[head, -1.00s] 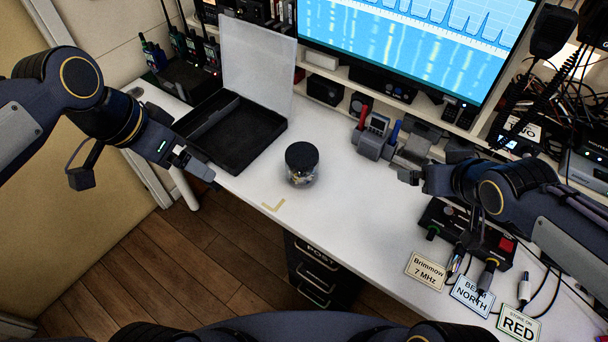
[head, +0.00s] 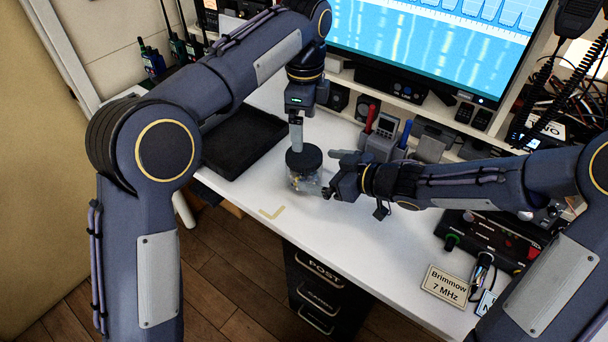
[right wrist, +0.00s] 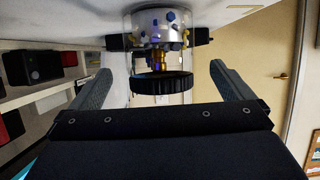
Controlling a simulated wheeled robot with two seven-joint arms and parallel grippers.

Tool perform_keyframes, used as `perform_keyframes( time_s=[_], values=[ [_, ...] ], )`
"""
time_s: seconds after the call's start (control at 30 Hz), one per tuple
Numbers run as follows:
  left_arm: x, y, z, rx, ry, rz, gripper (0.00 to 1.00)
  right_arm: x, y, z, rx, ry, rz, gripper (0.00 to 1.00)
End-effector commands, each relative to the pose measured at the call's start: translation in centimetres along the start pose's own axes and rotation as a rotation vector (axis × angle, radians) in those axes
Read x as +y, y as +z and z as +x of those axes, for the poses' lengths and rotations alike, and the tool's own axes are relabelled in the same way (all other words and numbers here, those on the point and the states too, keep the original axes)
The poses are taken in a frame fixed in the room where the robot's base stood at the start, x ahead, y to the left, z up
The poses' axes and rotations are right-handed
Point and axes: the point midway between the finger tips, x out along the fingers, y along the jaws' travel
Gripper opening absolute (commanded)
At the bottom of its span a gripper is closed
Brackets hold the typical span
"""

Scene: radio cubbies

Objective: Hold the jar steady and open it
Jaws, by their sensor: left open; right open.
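The jar (head: 303,183) is clear, with small multicoloured pieces inside and a black ridged lid (head: 304,157). It stands upright on the white desk. In the right wrist view the jar (right wrist: 158,28) appears upside down, with its lid (right wrist: 162,85) between my right fingers. My right gripper (head: 336,173) is open at the jar's right side, its fingers apart and pointing at the jar. It also shows in the right wrist view (right wrist: 162,88). My left gripper (head: 297,146) is open and points down just above the lid; whether it touches the lid is hidden.
A black open case (head: 240,145) lies left of the jar, partly behind my left arm. A holder with red and blue tools (head: 382,138) stands behind right. A control box (head: 480,238) and a "Brimmow" card (head: 443,284) are at front right. The desk's front edge is near.

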Motion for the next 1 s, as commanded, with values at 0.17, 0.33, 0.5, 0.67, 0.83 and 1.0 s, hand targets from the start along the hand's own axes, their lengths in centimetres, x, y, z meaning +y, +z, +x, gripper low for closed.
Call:
perform_keyframes(
  time_s=[0.17,0.33,0.5,0.67,0.83,1.0],
  values=[
    [0.0,0.1,0.0,0.001,0.0,-0.002,0.93,-0.1,0.0,3.0,-0.002,-0.003,0.001,1.0],
    [0.0,0.1,0.0,0.001,0.0,-0.003,0.93,-0.1,0.0,5.0,-0.002,-0.001,-0.001,1.0],
    [0.0,0.1,0.0,0.001,0.0,-0.004,0.93,0.0,0.1,5.8,-0.003,0.002,-0.001,1.0],
    [0.0,0.1,0.0,0.001,0.0,-0.004,0.93,0.0,0.1,5.8,-0.003,0.002,-0.001,1.0],
    [0.0,0.1,0.0,0.001,0.0,-0.004,0.93,0.0,0.1,5.8,-0.003,0.002,-0.001,0.88],
    [0.0,0.1,0.0,0.001,0.0,-0.004,0.93,0.0,0.1,5.8,-0.003,0.002,0.0,0.66]
  ],
)
